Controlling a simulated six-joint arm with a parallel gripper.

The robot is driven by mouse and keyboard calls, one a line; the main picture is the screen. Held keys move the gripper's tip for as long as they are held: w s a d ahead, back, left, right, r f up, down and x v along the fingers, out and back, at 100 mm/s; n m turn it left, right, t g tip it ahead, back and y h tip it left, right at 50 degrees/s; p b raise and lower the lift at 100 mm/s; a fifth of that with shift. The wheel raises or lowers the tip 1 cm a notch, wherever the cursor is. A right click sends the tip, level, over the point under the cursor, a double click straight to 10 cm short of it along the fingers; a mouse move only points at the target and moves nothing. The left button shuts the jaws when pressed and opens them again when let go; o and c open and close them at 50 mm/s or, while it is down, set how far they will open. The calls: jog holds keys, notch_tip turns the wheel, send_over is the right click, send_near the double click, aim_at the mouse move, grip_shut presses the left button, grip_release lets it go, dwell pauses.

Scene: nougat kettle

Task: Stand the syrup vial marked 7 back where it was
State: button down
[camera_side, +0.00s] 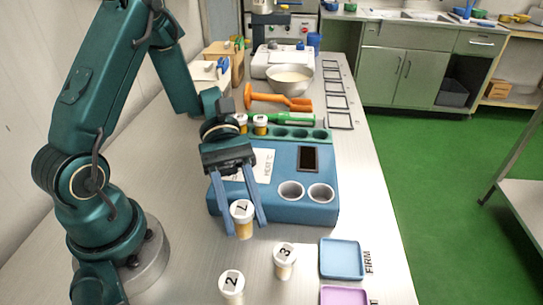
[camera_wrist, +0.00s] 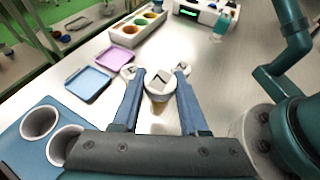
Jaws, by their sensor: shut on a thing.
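My gripper (camera_side: 245,226) has its two blue fingers closed on a white-capped amber vial marked 7 (camera_side: 242,212). It is upright or nearly so, beside the near left corner of the blue machine; I cannot tell whether its base touches the table. In the wrist view the vial's cap (camera_wrist: 160,88) shows between the fingertips.
The blue machine (camera_side: 240,207) has two round wells (camera_side: 291,191) and a dark screen (camera_side: 308,158). A blue tray (camera_side: 341,258) marked FIRM and a purple tray (camera_side: 344,295) lie at the right edge.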

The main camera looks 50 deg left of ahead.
aim_at(245, 233)
jog(key=shift+f, duration=1.95)
jog(key=shift+f, duration=0.65)
jog(key=shift+c, duration=2.2)
grip_release()
